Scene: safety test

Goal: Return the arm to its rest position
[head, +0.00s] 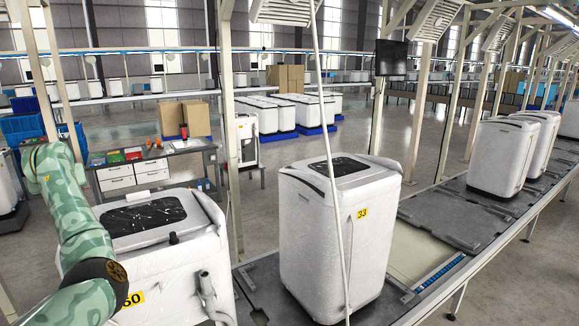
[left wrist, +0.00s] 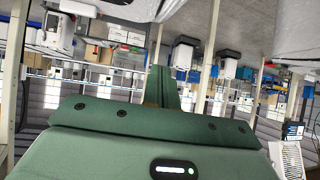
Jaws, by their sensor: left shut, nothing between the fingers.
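My left arm (head: 75,225), in green camouflage, comes in at the lower left of the head view. It bends upward beside a white washing machine (head: 165,240) and partly covers its left side and yellow label. In the left wrist view, my left gripper (left wrist: 163,78) shows as a wide green body with narrow green fingers together. It is shut and empty, with the hall behind it. My left fingertips cannot be made out in the head view. My right arm and gripper are in neither view.
Another washing machine (head: 335,235), labelled 33, stands on the conveyor (head: 430,215) behind a thin pale post. More machines (head: 500,155) stand farther along. A workbench (head: 150,170) with drawers and coloured bins lies behind the arm. Open floor (head: 270,180) shows between the bench and the conveyor.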

